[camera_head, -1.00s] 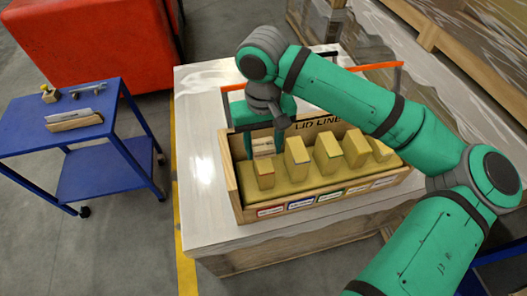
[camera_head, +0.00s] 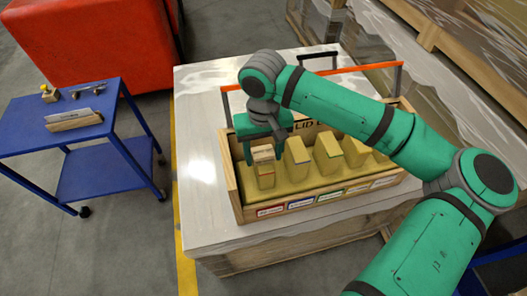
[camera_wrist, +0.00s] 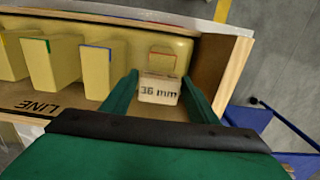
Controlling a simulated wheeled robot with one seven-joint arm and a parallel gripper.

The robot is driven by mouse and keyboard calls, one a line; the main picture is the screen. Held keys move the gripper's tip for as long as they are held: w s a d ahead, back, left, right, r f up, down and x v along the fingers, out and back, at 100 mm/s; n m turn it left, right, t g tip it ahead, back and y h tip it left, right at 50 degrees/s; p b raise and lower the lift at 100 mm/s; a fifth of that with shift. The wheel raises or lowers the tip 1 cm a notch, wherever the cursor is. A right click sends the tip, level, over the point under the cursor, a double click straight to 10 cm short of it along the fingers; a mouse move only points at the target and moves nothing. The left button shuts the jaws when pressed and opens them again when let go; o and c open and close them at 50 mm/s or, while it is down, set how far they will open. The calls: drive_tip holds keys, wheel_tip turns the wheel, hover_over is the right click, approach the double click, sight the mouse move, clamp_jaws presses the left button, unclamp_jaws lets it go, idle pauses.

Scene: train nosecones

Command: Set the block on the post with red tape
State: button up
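The block (camera_wrist: 159,90) is a pale wooden piece marked "36 mm". It also shows in the head view (camera_head: 263,153). My gripper (camera_wrist: 160,82) has one finger on each side of it and is shut on it. The post with red tape (camera_wrist: 162,60) is the yellow post at the left end of the row in the head view (camera_head: 266,179). In the head view the block overlaps the top of this post. In the wrist view the red-edged post top shows just beyond the block. I cannot tell whether they touch.
Taller yellow posts with blue tape (camera_wrist: 97,68) and green tape (camera_wrist: 48,62) stand beside it in a wooden box (camera_head: 232,190). The box wall is close to my gripper. A blue cart (camera_head: 60,125) stands at the left, and a red bin (camera_head: 95,45) behind it.

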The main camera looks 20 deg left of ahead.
sight(263, 154)
drive_tip(key=shift+o, duration=0.6)
wheel_tip(263, 154, up, 12)
drive_tip(key=shift+r, duration=0.25)
idle(0.5)
